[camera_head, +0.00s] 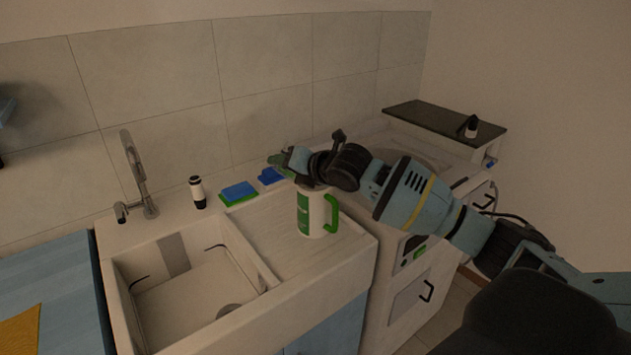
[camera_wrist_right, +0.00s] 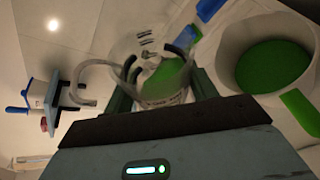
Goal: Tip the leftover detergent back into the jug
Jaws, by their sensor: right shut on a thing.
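A white jug with a green handle and label (camera_head: 311,214) stands upright on the drainboard. In the right wrist view its round opening (camera_wrist_right: 268,55) shows green detergent inside. My right gripper (camera_head: 291,160) is above the jug's mouth. It is shut on a clear measuring cup (camera_wrist_right: 160,88) with dark markings and a clear handle. Green detergent is in the cup. In the head view the cup is small and mostly hidden by the gripper, with green (camera_head: 279,160) showing at its left. The cup is beside the jug opening in the wrist view; I cannot tell its exact height.
The sink basin (camera_head: 190,290) with its tap (camera_head: 138,175) is left of the drainboard. A blue sponge (camera_head: 238,191) lies on a green pad, with a second blue one (camera_head: 270,175) nearby. A small dark-and-white bottle (camera_head: 197,192) stands behind the basin. The front drainboard is clear.

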